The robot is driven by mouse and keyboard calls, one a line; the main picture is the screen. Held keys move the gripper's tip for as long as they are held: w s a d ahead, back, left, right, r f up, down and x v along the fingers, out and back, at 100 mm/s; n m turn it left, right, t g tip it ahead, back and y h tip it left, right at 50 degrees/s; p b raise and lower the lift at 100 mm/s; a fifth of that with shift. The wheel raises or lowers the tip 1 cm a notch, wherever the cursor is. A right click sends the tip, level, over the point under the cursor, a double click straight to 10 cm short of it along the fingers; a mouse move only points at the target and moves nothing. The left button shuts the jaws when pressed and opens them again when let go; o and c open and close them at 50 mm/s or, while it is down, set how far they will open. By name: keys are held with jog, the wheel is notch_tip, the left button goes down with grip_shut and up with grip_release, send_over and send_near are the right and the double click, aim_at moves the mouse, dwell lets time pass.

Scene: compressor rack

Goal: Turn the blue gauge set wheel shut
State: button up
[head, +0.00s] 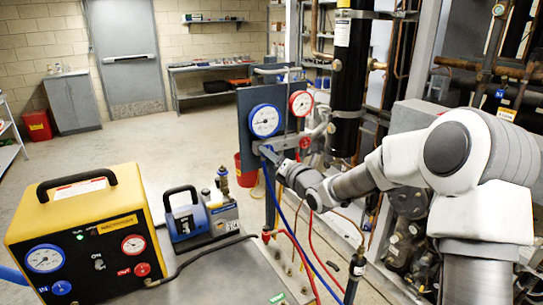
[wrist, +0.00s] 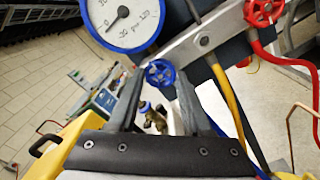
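The blue wheel (wrist: 160,73) sits on the grey manifold bar (wrist: 205,41) below the blue-rimmed gauge (wrist: 123,20) in the wrist view. My gripper (wrist: 161,78) is at the wheel, with one finger on each side of it. The fingers look apart, with narrow gaps to the wheel's rim. In the head view my gripper (head: 272,157) is just below the blue gauge (head: 265,121) and hides most of the blue wheel.
A red wheel (wrist: 262,12) is on the same bar to the right, near the red gauge (head: 301,103). Blue, yellow and red hoses hang below the manifold. A yellow machine (head: 85,235) and a blue-and-grey pump (head: 197,215) stand on the bench at left.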

grip_shut()
jog(key=shift+f+b, duration=0.15)
jog(key=shift+b, duration=0.45)
